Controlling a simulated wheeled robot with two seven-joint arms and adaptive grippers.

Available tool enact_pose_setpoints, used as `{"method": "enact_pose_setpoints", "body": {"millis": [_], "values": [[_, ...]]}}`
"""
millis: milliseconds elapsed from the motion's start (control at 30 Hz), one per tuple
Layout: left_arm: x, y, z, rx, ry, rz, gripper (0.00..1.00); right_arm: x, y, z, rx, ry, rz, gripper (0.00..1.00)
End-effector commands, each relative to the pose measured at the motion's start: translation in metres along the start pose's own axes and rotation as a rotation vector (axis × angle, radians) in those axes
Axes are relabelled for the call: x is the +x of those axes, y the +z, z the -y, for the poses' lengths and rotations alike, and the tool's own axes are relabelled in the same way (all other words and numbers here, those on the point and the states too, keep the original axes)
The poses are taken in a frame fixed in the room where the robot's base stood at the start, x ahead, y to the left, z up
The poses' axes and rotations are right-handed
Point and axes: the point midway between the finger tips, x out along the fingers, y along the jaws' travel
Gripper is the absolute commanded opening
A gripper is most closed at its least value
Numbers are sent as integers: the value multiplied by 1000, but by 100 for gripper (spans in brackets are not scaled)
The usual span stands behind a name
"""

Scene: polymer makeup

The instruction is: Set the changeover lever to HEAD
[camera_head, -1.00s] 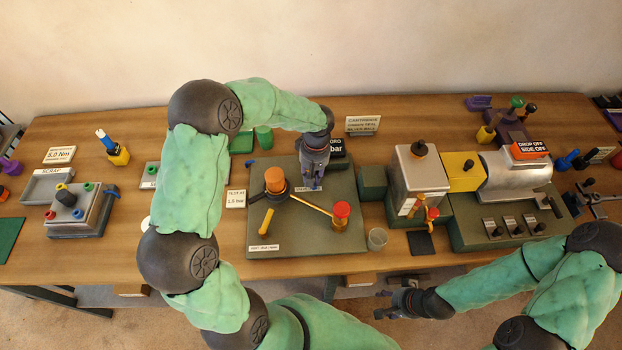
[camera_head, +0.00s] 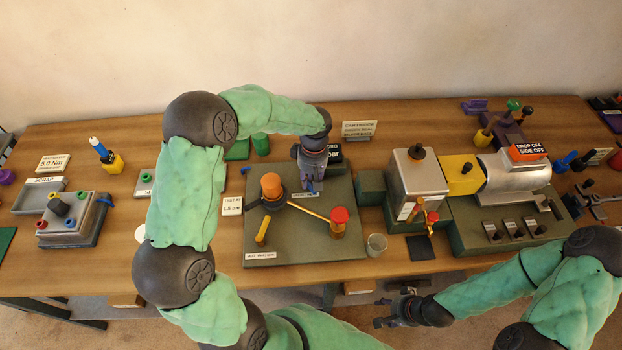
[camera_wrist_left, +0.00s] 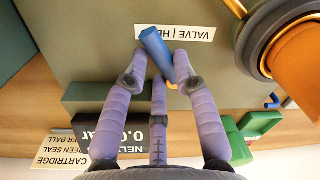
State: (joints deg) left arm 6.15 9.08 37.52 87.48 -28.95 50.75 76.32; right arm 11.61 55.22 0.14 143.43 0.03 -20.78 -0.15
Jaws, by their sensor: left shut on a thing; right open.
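The changeover lever shows as a blue handle (camera_wrist_left: 156,50) in the left wrist view, beside a white label (camera_wrist_left: 178,33) partly reading "VALVE | HE"; the rest of the label is hidden. My left gripper (camera_wrist_left: 158,74) is shut on this handle, its purple fingers around its near end. In the head view my left gripper (camera_head: 311,184) points down at the back of the grey-green plate (camera_head: 300,255), right of the orange-capped post (camera_head: 271,186); the lever is mostly hidden there. My right gripper (camera_head: 385,311) is open and empty, in front of the table's front edge.
A yellow arm (camera_head: 307,209) runs from the post to a red-capped orange cylinder (camera_head: 338,224). A small clear cup (camera_head: 376,245) stands right of the plate. A grey block with a black knob (camera_head: 417,175) stands further right. A black display (camera_wrist_left: 120,132) is close to my left fingers.

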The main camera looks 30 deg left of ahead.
Motion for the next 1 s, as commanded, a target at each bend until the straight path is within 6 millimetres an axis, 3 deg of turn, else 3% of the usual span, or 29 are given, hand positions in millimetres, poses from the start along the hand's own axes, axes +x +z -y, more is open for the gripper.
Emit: {"method": "enact_pose_setpoints", "body": {"millis": [33,67,100,133,567,767,1000], "values": [[3,2,3,-4,-11,6,0,0,0,0,0,0,0,53],[3,2,3,-3,-11,6,37,0,0,0,0,0,0,53],[3,2,4,-3,-11,6,48,0,0,0,0,0,0,53],[3,1,4,-3,-11,5,50,0,0,0,0,0,0,53],[-4,0,1,-1,-2,0,50,0,0,0,0,0,0,53],[-32,0,0,0,2,-1,50,0,0,0,0,0,0,53],[-80,-1,0,-1,-1,0,50,0,0,0,0,0,0,53]]}}
